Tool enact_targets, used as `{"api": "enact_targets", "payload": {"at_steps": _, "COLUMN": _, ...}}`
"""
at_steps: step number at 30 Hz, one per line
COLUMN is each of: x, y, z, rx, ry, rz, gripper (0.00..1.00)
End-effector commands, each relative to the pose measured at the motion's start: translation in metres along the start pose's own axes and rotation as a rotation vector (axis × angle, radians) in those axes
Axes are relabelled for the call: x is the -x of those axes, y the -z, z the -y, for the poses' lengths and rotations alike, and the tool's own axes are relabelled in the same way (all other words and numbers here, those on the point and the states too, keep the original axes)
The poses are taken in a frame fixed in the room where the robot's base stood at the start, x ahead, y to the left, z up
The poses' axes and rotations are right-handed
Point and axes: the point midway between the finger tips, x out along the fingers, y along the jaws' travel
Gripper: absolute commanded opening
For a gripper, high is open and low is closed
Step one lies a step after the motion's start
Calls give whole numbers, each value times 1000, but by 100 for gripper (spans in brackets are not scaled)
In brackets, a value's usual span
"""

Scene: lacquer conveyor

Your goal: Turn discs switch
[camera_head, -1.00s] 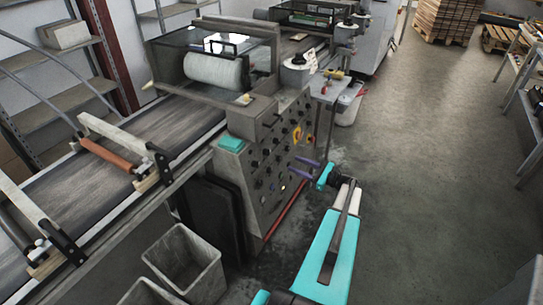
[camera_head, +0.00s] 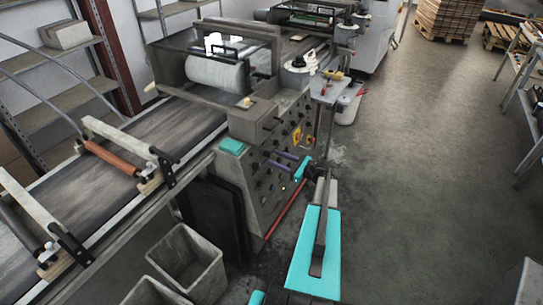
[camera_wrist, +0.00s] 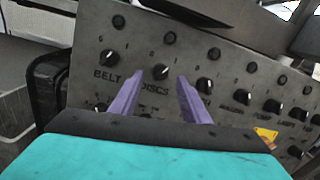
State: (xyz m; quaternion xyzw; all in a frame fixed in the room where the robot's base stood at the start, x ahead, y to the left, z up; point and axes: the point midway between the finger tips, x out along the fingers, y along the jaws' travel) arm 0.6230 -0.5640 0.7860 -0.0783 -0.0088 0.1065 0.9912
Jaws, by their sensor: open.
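The discs switch (camera_wrist: 160,72) is a round black knob with a light pointer mark, above the word DISCS on the grey control panel (camera_wrist: 230,60). The pointer leans to the upper right. My gripper (camera_wrist: 160,77) is open and empty, its two purple fingers pointing at the panel, one on each side of this knob in the wrist view. I cannot tell whether the fingertips reach the knob's depth. In the head view my gripper (camera_head: 283,162) is at the panel face (camera_head: 262,195), and the discs switch cannot be picked out.
The belt knob (camera_wrist: 106,57) is just left of the discs switch, with several similar knobs to the right and below. A yellow and red switch (camera_head: 297,137) is on the panel. Grey bins (camera_head: 185,262) stand left of the panel. Open floor (camera_head: 420,190) lies to the right.

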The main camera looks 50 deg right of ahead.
Motion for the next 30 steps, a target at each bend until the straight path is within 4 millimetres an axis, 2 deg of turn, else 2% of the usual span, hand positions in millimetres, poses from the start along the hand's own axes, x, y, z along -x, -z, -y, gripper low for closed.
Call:
{"api": "enact_targets", "payload": {"at_steps": 3, "x": -16, "y": -1, "z": 1, "rx": 0, "ry": -1, "rz": -1, "gripper": 42}}
{"api": "enact_targets", "payload": {"at_steps": 9, "x": -29, "y": 0, "z": 1, "rx": 1, "ry": 0, "rz": -1, "gripper": 42}}
{"api": "enact_targets", "payload": {"at_steps": 20, "x": -31, "y": 0, "z": 0, "rx": 1, "ry": 2, "rz": -1, "gripper": 42}}
{"api": "enact_targets", "payload": {"at_steps": 27, "x": -31, "y": 0, "z": 1, "rx": 1, "ry": 2, "rz": -1, "gripper": 2}}
{"api": "enact_targets", "payload": {"at_steps": 28, "x": -31, "y": 0, "z": 1, "rx": 1, "ry": 1, "rz": -1, "gripper": 1}}
{"api": "enact_targets", "payload": {"at_steps": 29, "x": -32, "y": -2, "z": -10, "rx": -1, "ry": 2, "rz": -1, "gripper": 2}}
{"api": "enact_targets", "payload": {"at_steps": 30, "x": -31, "y": 0, "z": -5, "rx": 1, "ry": 1, "rz": -1, "gripper": 2}}
